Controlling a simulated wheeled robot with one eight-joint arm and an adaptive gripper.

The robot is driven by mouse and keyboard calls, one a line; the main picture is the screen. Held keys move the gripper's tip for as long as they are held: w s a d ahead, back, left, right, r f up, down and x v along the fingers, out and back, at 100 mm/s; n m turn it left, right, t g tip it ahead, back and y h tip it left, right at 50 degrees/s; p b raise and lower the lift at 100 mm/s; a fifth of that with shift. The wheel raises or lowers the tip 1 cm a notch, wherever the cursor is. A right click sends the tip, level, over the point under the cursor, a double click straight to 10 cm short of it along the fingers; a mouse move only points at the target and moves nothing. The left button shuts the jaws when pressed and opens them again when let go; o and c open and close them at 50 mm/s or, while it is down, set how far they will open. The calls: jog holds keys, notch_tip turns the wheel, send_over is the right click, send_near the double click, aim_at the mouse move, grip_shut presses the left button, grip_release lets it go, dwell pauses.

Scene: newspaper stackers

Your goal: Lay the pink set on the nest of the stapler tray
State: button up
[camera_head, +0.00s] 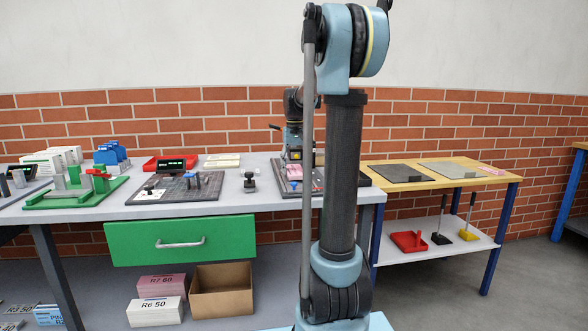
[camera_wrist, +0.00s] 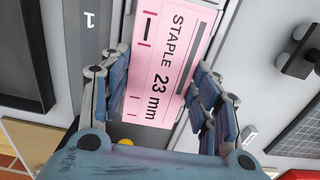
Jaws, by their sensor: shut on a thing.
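The pink set (camera_wrist: 172,70), printed "STAPLE 23 mm", lies between the two blue-grey fingers of my gripper (camera_wrist: 160,98), which is shut on it. In the head view my gripper (camera_head: 294,160) points down over the right part of the grey workbench, with the pink set (camera_head: 294,173) beneath it. Below the set is a grey tray (camera_wrist: 88,35) with a strip marked "1", seen in the wrist view; I take it for the stapler tray. The nest is mostly hidden by the set and fingers. I cannot tell whether the set touches it.
A dark fixture board (camera_head: 175,190) with a display and a black stamp-like object (camera_head: 249,182) stand to the left on the bench. A green fixture (camera_head: 75,195) is further left. A wooden table (camera_head: 440,178) with two grey mats is at right. Bare bench lies around the stamp-like object.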

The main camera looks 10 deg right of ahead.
aim_at(294, 169)
jog(key=shift+f, duration=0.5)
jog(key=o, duration=1.2)
jog(key=shift+r, duration=0.1)
notch_tip(294, 169, up, 11)
jog(key=s+f+t, duration=0.1)
jog(key=s+f, duration=0.4)
jog(key=s, duration=0.4)
jog(key=s+f, duration=0.5)
jog(key=s, duration=0.5)
jog(key=s+f+t, duration=0.1)
jog(key=s+f, duration=1.4)
jog(key=f, duration=0.3)
jog(key=shift+s+a+f, duration=0.15)
jog(key=shift+s+a, duration=0.1)
jog(key=shift+a, duration=0.1)
